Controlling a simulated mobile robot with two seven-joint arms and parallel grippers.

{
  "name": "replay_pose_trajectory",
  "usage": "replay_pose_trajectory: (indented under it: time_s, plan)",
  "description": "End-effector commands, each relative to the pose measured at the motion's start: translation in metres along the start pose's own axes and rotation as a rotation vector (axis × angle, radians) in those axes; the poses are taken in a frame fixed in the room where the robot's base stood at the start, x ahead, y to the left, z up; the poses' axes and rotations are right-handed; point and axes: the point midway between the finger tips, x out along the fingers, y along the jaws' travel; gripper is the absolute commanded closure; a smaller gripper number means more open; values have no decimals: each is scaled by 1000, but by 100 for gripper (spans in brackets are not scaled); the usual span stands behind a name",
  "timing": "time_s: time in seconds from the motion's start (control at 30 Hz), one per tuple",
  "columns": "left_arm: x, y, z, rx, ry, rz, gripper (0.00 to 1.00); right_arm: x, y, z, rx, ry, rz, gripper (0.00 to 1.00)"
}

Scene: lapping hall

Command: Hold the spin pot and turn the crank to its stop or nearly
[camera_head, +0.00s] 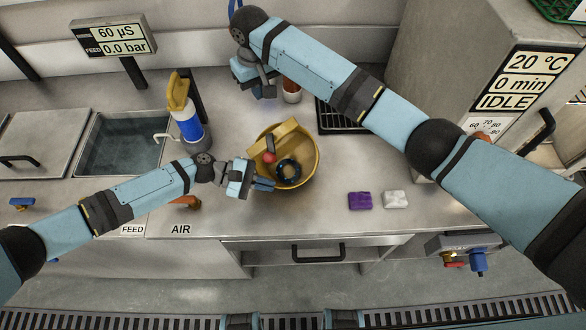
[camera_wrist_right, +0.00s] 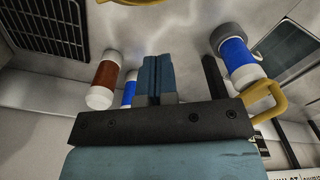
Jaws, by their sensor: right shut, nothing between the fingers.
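The spin pot (camera_head: 308,175) is a yellow round bowl on the steel counter. A yellow bar lies across its top, with a red knob (camera_head: 269,158) near the bar's left part; this looks like the crank. A dark ring (camera_head: 288,172) shows inside the pot. My left gripper (camera_head: 265,184) is at the pot's left rim, its fingertips touching or very near it; I cannot tell whether they are closed on the rim. My right gripper (camera_head: 266,91) is behind the pot, apart from it, shut and empty. Its closed fingers (camera_wrist_right: 155,77) show in the right wrist view.
A blue-and-white bottle with a yellow handle (camera_head: 189,128) stands left of the pot beside a sink (camera_head: 120,145). A brown-and-white bottle (camera_head: 291,91) stands behind. Purple (camera_head: 360,201) and white (camera_head: 396,199) blocks lie at the right front. A black grate (camera_head: 338,116) is set behind them.

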Motion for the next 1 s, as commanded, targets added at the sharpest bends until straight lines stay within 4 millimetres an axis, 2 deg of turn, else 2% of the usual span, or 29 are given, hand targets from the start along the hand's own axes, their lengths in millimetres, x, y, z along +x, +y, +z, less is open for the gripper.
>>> replay_pose_trajectory:
  time_s: [0.33, 0.5, 0.6, 0.67, 0.83, 1.0]
  plan:
    - [0, -3, -2, -3, 4, -2, 100, -5, 0, 0, 0, -1, 0, 100]
    - [0, -3, -2, -3, 4, -2, 100, 0, 5, -2, 26, 39, 9, 61]
    - [0, -3, -2, -3, 4, -2, 100, 11, 16, -9, 87, 140, 27, 38]
    - [0, -3, -2, -3, 5, -2, 100, 18, 25, -14, 138, 236, 38, 26]
    - [-1, -3, -2, -3, 5, -2, 100, 35, 49, -26, 276, 572, 19, 26]
    - [0, -3, -2, -3, 5, -2, 100, 42, 53, -17, 350, 874, -118, 26]
